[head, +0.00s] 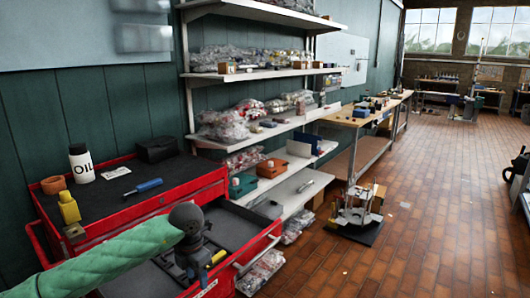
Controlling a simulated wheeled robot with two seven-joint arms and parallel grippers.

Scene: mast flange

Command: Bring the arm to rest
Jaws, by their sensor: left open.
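My left arm, in a green quilted sleeve, comes in from the lower left of the head view. My left gripper (198,272) points down over the open drawer (240,228) of the red tool cart. It is open, and I see nothing held in it. Its fingertips are small and dark against the drawer, so I cannot tell how far they are above its floor. A small yellow item (218,257) shows in the drawer, just right of the gripper. My right gripper is not in view.
The red cart's top (190,171) holds an oil bottle (81,165), a blue-handled tool (143,187), a black case (156,149) and a yellow item (68,208). Loaded shelves (250,74) line the wall. A metal device (356,212) stands on the brick floor, mostly clear at right.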

